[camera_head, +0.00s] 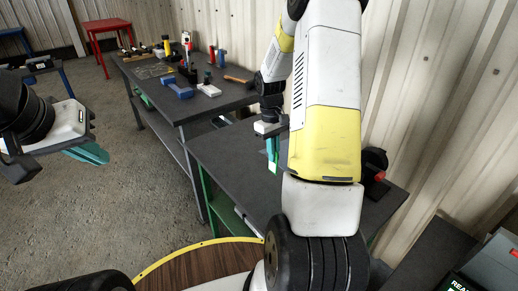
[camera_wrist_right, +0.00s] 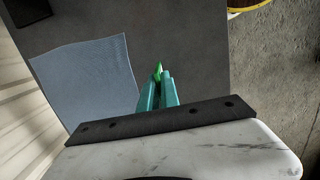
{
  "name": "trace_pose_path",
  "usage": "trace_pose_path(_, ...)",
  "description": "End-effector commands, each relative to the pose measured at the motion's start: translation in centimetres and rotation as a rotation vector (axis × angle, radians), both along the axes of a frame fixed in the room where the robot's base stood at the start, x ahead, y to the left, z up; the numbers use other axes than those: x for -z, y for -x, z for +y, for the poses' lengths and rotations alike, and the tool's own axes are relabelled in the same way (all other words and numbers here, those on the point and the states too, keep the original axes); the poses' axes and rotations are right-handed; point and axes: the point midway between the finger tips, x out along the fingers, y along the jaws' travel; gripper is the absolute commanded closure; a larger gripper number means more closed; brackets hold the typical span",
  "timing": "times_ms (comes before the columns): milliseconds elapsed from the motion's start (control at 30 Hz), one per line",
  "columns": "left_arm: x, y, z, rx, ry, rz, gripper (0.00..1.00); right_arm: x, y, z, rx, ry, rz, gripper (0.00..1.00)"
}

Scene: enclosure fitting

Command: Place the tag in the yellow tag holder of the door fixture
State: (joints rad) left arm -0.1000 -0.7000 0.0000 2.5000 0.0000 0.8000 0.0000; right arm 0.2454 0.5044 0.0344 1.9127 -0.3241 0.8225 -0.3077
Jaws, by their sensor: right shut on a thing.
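My right gripper (camera_head: 271,148) hangs over the near dark table, its teal fingers pointing down. It is shut on the tag (camera_head: 273,168), a small pale piece with a bright green edge. In the right wrist view the teal fingers (camera_wrist_right: 160,88) are close together, with the green edge of the tag (camera_wrist_right: 158,70) showing at their tips. My left gripper (camera_head: 88,152) is at the left over the floor, well away from the tables; its finger gap cannot be made out. I cannot make out the door fixture or its yellow tag holder.
The near table (camera_head: 235,165) is mostly bare. A black item with a red part (camera_head: 379,174) stands at its right, partly behind my arm. A blue-grey sheet (camera_wrist_right: 85,75) shows in the right wrist view. The far table (camera_head: 150,68) holds blue blocks (camera_head: 180,91), a hammer and other tools.

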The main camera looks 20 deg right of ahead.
Motion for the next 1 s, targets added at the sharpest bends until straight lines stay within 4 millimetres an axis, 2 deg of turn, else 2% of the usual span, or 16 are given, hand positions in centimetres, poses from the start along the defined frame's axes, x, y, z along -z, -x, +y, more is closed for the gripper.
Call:
trace_pose_path(133,0.0,0.0,0.0,0.000,0.000,0.000,1.00,0.6,-0.3,-0.1,0.000,0.000,0.002,1.00)
trace_pose_path(367,0.0,0.0,0.0,0.000,0.000,0.000,1.00,3.5,-0.3,-0.1,-0.001,0.000,0.002,1.00)
trace_pose_path(733,0.0,0.0,0.0,0.000,0.000,0.000,1.00,3.9,-0.3,-0.1,0.000,0.000,0.000,1.00)
trace_pose_path(800,0.0,0.0,0.0,0.000,0.000,0.000,1.00,3.8,-0.3,-0.1,0.000,0.000,0.000,0.83)
trace_pose_path(867,0.0,0.0,0.0,0.000,0.000,0.000,1.00,3.8,-0.3,-0.1,0.000,0.000,0.000,0.73)
trace_pose_path(1000,0.0,0.0,0.0,0.000,0.000,0.000,1.00,3.8,-0.3,-0.1,0.000,0.000,0.000,0.73)
